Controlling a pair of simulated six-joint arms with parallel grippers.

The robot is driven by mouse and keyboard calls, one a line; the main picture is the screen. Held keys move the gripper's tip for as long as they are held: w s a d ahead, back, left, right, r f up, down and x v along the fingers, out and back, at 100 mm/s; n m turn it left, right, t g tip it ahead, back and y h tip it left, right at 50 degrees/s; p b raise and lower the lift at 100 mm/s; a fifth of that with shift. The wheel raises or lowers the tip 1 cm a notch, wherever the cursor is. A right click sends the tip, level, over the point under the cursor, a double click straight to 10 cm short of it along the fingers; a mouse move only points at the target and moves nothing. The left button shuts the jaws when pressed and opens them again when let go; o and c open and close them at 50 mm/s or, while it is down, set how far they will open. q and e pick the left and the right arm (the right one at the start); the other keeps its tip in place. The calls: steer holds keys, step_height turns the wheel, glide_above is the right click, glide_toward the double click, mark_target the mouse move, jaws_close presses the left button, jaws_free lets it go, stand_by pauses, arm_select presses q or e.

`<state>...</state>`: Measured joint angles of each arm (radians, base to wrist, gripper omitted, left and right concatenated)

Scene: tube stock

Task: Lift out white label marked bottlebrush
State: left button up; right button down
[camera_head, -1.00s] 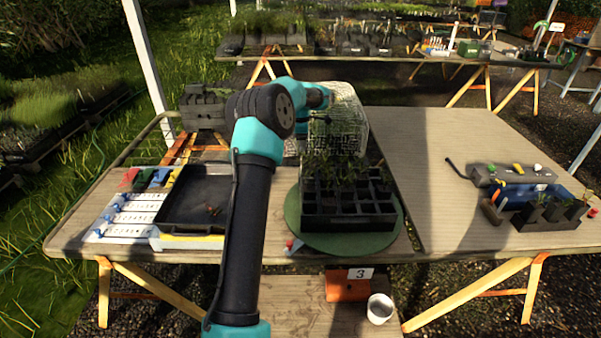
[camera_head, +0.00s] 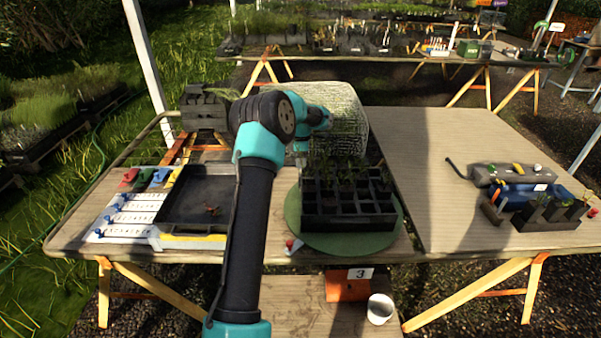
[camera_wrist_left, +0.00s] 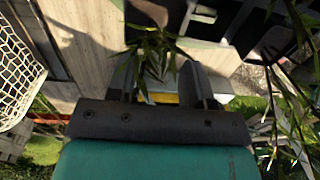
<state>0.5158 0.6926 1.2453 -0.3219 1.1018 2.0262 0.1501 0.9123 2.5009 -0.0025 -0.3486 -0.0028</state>
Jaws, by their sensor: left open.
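A black cell tray (camera_head: 348,222) with leafy seedlings (camera_head: 345,172) stands on a green round base (camera_head: 292,212). My left arm reaches over the table, with its wrist at the back of the tray; its fingers are hidden in the head view. In the left wrist view, my left gripper (camera_wrist_left: 160,80) is open, with a green leafy plant (camera_wrist_left: 153,48) showing between and beyond its fingers. I cannot make out a white label marked bottlebrush or read any such writing. My right gripper is in neither view.
A dark shallow tray (camera_head: 195,190) and white strips with coloured pegs (camera_head: 132,208) lie left. A blue bin (camera_head: 525,192) and small pots are at right. The right tabletop middle is clear.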

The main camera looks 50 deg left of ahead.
arm_select(q)
steer(key=shift+f, duration=0.2)
steer(key=shift+c, duration=0.5)
jaws_close()
